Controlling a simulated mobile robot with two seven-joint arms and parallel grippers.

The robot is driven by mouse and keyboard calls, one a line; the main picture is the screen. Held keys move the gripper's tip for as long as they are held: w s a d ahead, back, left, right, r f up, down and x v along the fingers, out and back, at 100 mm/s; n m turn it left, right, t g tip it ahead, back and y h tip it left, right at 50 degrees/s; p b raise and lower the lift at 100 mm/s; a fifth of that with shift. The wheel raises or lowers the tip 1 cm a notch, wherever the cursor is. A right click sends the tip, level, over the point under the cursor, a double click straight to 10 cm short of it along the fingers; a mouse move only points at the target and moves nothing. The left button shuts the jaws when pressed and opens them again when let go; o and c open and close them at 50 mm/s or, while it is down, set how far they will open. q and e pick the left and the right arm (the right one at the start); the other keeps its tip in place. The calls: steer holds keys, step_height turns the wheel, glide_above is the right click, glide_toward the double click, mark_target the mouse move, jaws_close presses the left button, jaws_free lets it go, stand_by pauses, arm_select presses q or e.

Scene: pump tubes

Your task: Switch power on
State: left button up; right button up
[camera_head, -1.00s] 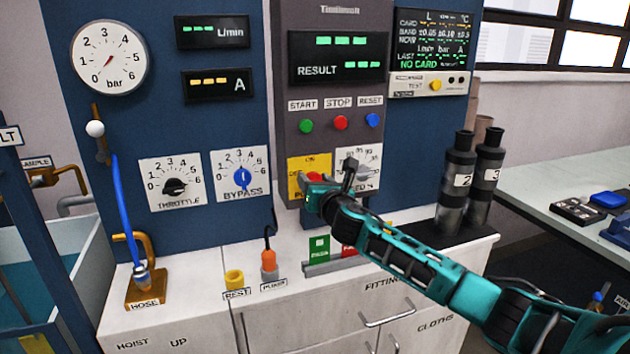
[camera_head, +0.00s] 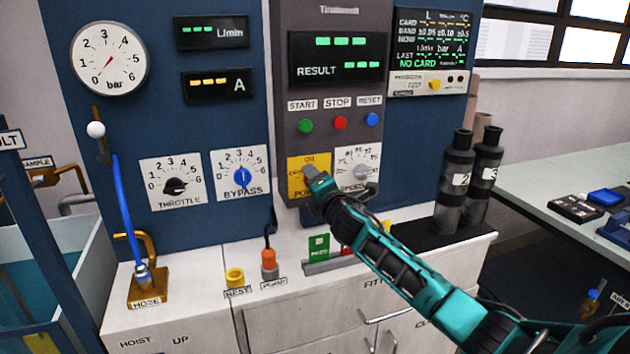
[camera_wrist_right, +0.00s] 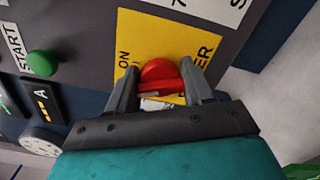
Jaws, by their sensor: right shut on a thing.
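The yellow power plate (camera_head: 295,182), marked ON at its top, is on the grey control panel, below the start button. My right gripper (camera_head: 312,175) reaches it from the lower right and hides the knob in the head view. In the right wrist view, the round red power knob (camera_wrist_right: 160,74) sits on the yellow plate (camera_wrist_right: 145,48) between the two fingers of my right gripper (camera_wrist_right: 159,70). The fingers are shut on the knob. ON is readable beside it. My left gripper is not in view.
The speed dial (camera_head: 358,170) is just right of the power plate, close to my right wrist. Green start (camera_head: 306,126), red stop (camera_head: 341,122) and blue reset (camera_head: 372,119) buttons are above. Dark cylinders (camera_head: 455,180) stand on the counter at right. The displays show dashes.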

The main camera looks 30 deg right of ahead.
steer(key=m, duration=0.4)
steer(key=shift+d+r+m, duration=0.15)
steer(key=shift+d+m, duration=0.1)
steer(key=shift+m, duration=0.15)
stand_by(0.4)
steer(key=o, duration=1)
steer(key=shift+o, duration=0.2)
steer(key=shift+a, duration=0.1)
steer(key=shift+s+f, duration=0.15)
steer(key=shift+f, duration=0.05)
steer(key=shift+s+a, duration=0.1)
steer(key=shift+s, duration=0.15)
steer(key=v, duration=1.2)
steer(key=shift+p, duration=0.3)
steer(key=shift+r, duration=0.1)
